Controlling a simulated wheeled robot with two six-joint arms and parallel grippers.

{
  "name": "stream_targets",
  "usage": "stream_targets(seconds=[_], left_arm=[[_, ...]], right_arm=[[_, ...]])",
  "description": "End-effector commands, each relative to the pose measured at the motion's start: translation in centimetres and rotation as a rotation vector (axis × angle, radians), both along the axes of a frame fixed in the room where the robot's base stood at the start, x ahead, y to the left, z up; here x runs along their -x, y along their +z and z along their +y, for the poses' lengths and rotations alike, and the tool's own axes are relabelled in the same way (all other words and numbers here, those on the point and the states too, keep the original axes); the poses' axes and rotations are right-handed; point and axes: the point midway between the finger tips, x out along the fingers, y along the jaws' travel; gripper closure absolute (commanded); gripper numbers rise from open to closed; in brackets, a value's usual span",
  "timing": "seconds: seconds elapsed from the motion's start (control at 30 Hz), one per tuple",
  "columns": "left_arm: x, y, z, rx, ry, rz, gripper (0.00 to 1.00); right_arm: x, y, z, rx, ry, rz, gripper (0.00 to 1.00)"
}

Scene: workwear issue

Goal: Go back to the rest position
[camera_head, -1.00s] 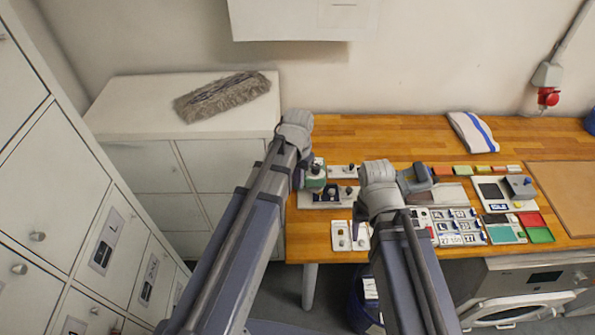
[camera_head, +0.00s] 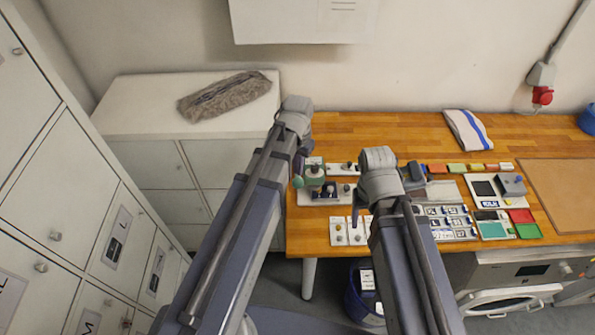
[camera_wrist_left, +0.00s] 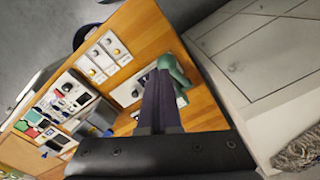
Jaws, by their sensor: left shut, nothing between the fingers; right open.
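My left gripper (camera_head: 297,181) hangs over the left end of the wooden worktop, its fingers partly hidden behind the wrist in the head view. In the left wrist view its dark fingers (camera_wrist_left: 158,98) are closed together with nothing between them. A green rounded object (camera_wrist_left: 174,70) shows right behind the fingertips; I cannot tell whether they touch. It also shows in the head view (camera_head: 313,178). My right gripper (camera_head: 357,212) points down over the worktop near the white switch plates; it is open, and nothing shows in it.
The worktop (camera_head: 385,128) carries white plates with knobs (camera_head: 348,232), label cards (camera_head: 450,222), coloured trays (camera_head: 521,216) and a striped cloth (camera_head: 468,131). A low white cabinet (camera_head: 140,103) with a grey furry bundle (camera_head: 225,96) stands left. Lockers (camera_head: 60,190) line the left side.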

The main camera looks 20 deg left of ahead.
Motion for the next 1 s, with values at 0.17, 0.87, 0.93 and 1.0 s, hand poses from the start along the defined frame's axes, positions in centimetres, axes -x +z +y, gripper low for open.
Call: stream_targets(seconds=[0.17,0.87,0.93,1.0], left_arm=[[0.0,0.0,0.0,0.0,0.0,0.0,1.0],[8.5,-16.7,-7.6,-0.071,-0.066,0.026,1.0],[9.6,-18.4,-8.3,-0.081,-0.073,0.027,1.0],[10.5,-19.8,-8.8,-0.089,-0.079,0.028,1.0]], right_arm=[[0.0,0.0,0.0,0.0,-0.001,0.0,0.36],[-0.1,-16.8,0.0,0.002,0.022,-0.002,0.36],[-0.1,-18.5,0.0,0.002,0.025,-0.002,0.36],[-0.1,-19.9,0.0,0.003,0.028,-0.002,0.36]])
